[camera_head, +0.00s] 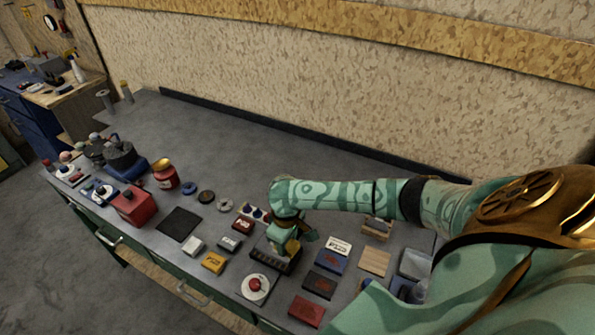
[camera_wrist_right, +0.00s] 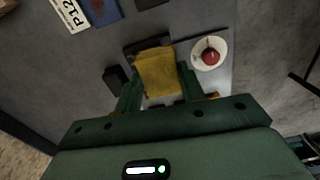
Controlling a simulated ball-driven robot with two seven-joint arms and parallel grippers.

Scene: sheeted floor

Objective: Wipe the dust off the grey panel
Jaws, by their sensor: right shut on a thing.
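My right gripper (camera_head: 281,240) is over the front middle of the bench, pointing down. It is shut on a yellow cloth or sponge (camera_wrist_right: 160,73), which also shows as a yellow patch in the head view (camera_head: 291,246). The yellow thing is above or on a dark ribbed block (camera_head: 262,262); contact is hard to tell. Just in front lies a flat grey panel (camera_head: 243,284) bearing a white round dish with a red centre (camera_head: 255,287). The dish also shows in the wrist view (camera_wrist_right: 209,53). I cannot make out dust. My left gripper is not in view.
Labelled boxes and flat plates crowd around the gripper, including a yellow box (camera_head: 213,262), a red box (camera_head: 306,311) and a wooden square (camera_head: 374,262). A dark square mat (camera_head: 179,223) and a red box (camera_head: 133,206) lie left. The bench's rear is clear.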

